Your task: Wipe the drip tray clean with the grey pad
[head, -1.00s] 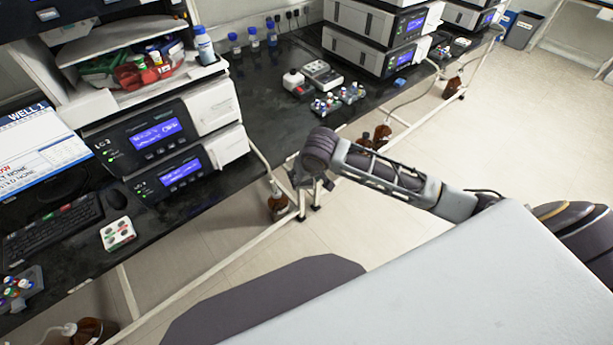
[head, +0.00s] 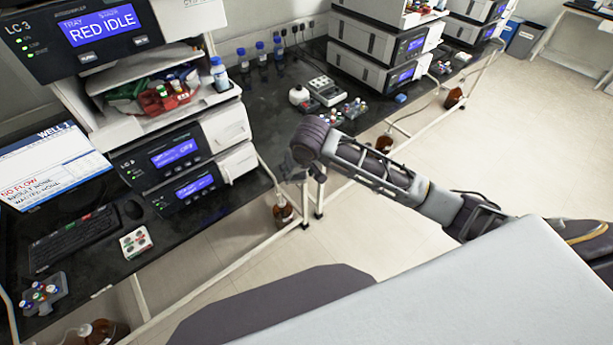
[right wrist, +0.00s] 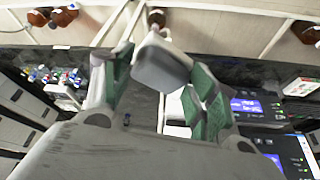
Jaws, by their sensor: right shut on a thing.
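My right arm comes in from the right in the head view, and its wrist hangs in front of the bench edge. My right gripper (right wrist: 158,80) shows in the right wrist view with green-lined fingers, shut on the grey pad (right wrist: 162,64), a pale grey block. In the head view the right gripper (head: 293,168) is small and partly hidden by the wrist, and I cannot make out the pad there. I cannot pick out the drip tray with certainty. A red tray (head: 165,103) with small items sits in the open bay of the LC 3 stack. My left gripper is not in view.
The LC 3 stack (head: 180,160) stands on the dark bench (head: 265,105), with a keyboard (head: 75,235) and mouse at left. Blue-capped bottles and vial racks stand farther back. Floor at right is clear.

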